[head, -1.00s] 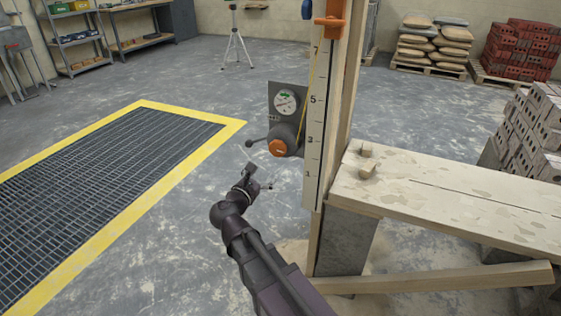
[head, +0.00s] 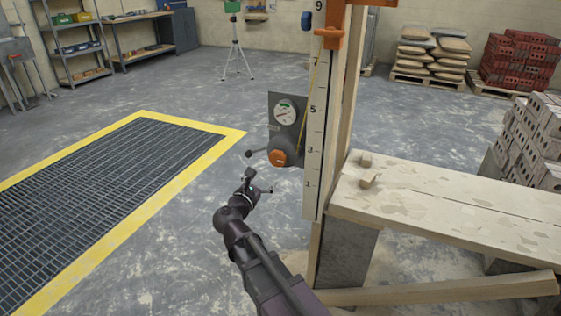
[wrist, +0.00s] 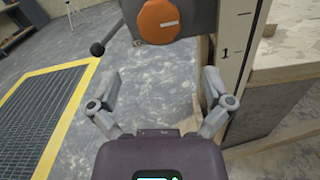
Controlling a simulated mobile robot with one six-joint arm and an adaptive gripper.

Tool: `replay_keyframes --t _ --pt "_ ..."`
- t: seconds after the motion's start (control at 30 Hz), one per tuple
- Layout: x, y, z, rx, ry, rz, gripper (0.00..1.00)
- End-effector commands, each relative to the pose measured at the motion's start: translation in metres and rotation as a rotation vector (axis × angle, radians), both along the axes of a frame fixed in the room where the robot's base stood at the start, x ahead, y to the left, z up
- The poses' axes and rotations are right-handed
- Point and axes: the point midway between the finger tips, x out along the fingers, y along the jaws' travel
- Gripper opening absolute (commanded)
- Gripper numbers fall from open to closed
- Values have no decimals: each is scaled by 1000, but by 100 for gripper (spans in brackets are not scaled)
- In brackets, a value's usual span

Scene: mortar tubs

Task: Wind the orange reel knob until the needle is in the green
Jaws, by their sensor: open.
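The orange reel knob (head: 278,158) sits on a dark round reel on a grey plate, fixed beside the upright numbered board (head: 315,130). A lever with a black ball end (head: 249,154) sticks out to its left. The round gauge (head: 285,112) is above the knob; its green zone is at the top, and the needle is too small to read surely. In the wrist view the knob (wrist: 159,20) is at the top centre, beyond the fingers. My gripper (head: 256,184) is open and empty, below and left of the knob, apart from it. It also shows in the wrist view (wrist: 158,85).
A wooden plank bench (head: 450,210) with small wood blocks stands to the right of the board. A yellow-edged floor grate (head: 110,190) lies to the left. Brick stacks (head: 535,140) are at the right. The floor between grate and board is clear.

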Motion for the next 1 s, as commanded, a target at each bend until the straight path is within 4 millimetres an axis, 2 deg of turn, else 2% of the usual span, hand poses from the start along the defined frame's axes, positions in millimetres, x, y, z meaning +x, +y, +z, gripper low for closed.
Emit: replay_keyframes --t 0.4,0.6,0.8,1.0 --pt "62 -21 0 0 0 -1 100" --pt "86 -30 0 0 0 -1 100" --pt "99 -36 0 0 0 -1 100" --pt "102 -37 0 0 0 0 100"
